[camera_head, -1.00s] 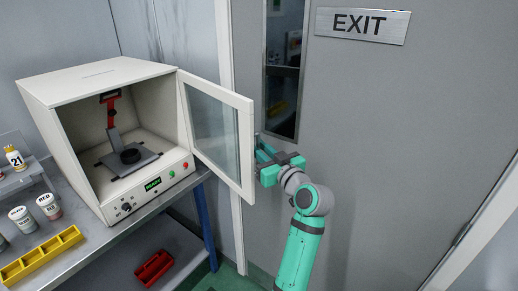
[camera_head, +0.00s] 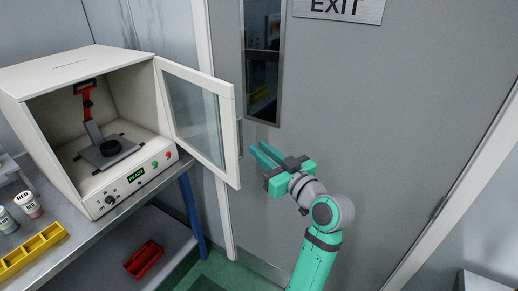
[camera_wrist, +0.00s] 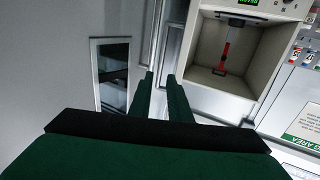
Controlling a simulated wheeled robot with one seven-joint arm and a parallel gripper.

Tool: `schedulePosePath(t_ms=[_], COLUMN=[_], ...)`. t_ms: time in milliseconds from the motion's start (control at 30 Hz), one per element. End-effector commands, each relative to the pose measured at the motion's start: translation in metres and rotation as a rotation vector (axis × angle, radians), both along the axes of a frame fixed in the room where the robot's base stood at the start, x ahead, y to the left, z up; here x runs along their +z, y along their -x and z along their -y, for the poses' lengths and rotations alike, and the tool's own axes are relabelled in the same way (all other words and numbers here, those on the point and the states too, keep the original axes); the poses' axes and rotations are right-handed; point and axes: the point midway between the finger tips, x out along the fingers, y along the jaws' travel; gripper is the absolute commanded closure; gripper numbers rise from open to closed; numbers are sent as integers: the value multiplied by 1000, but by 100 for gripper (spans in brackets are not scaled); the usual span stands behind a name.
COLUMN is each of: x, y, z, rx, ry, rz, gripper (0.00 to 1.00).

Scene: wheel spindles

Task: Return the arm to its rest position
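My arm (camera_head: 316,258) reaches up from the bottom of the head view, in front of the grey door. My gripper (camera_head: 262,154) points up and left, just right of the open door of the white cabinet. Its two fingers stand a little apart with nothing between them. In the wrist view the fingers (camera_wrist: 160,95) are also parted, with a gap and no object between them. The gripper appears clear of the cabinet door (camera_head: 198,118).
A yellow tray (camera_head: 32,250) lies on the bench and a red bin (camera_head: 143,259) on the shelf below. The grey door (camera_head: 400,120) fills the right.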

Motion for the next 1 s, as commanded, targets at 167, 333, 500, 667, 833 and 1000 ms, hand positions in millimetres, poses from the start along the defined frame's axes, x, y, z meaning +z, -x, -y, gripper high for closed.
schedulePosePath(t_ms=[167,333,500,667,833,1000], x=[-1,-27,-91,-153,-212,-263], y=[0,1,10,30,61,101], z=[0,1,7,13,19,24], rx=[-1,-35,-128,-227,-323,-411], ry=[-1,-18,-57,-86,-101,-101], rz=[-1,-30,-95,-150,-197,-232], gripper=[83,83,83,83,83,83])
